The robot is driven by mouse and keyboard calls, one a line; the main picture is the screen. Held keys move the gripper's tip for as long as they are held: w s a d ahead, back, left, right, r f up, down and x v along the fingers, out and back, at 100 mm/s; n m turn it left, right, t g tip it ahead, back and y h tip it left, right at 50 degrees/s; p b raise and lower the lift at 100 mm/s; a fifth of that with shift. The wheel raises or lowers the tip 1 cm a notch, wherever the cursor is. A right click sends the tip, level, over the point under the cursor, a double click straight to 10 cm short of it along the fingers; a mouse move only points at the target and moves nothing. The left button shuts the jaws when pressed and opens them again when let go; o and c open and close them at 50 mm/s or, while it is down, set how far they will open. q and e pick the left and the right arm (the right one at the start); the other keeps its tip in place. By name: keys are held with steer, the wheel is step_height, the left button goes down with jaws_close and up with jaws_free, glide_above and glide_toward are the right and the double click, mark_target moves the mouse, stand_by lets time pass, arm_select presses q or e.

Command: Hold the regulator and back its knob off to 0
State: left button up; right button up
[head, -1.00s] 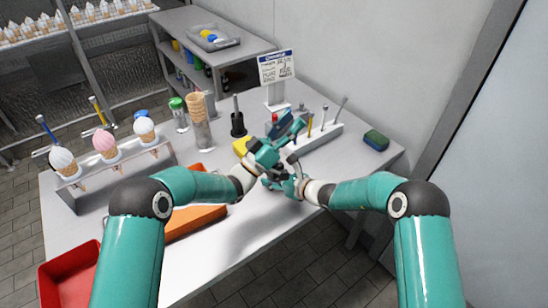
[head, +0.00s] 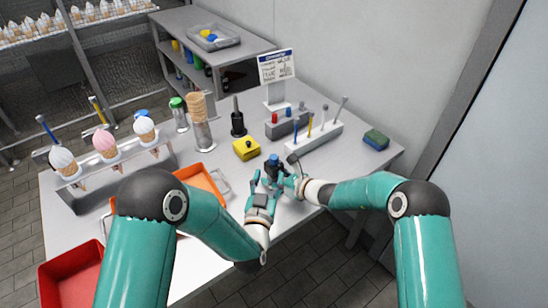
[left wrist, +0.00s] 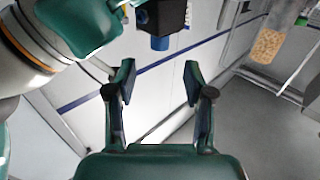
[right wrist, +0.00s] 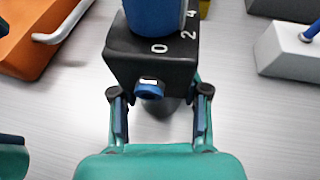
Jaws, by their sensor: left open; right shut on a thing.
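The regulator is a black block (right wrist: 135,60) with a blue knob (right wrist: 152,14) on top, marked 0, 2 and 4. A small blue piece with a white mark (right wrist: 149,89) sits on its side face. In the head view its blue top (head: 273,158) shows between my grippers. My right gripper (right wrist: 160,98) is shut on the regulator's lower part. My left gripper (head: 265,180) is open and empty, just in front of the regulator. In the left wrist view, the regulator (left wrist: 166,14) and blue knob (left wrist: 159,43) are beyond my left gripper's open fingers (left wrist: 156,78).
A yellow block (head: 246,149) and a white rack of tools (head: 318,136) stand behind the regulator. An orange tray (head: 203,180) lies to the left. An ice cream cone stand (head: 90,190) is further left. A green and blue sponge (head: 376,139) lies at right.

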mark_target(273, 161)
arm_select(q)
steer(key=w, duration=0.3)
steer(key=w+d, duration=0.1)
steer(key=w, duration=0.4)
steer(key=shift+w+d, duration=0.25)
steer(key=shift+w, duration=0.05)
steer(key=shift+c, duration=0.4)
jaws_close()
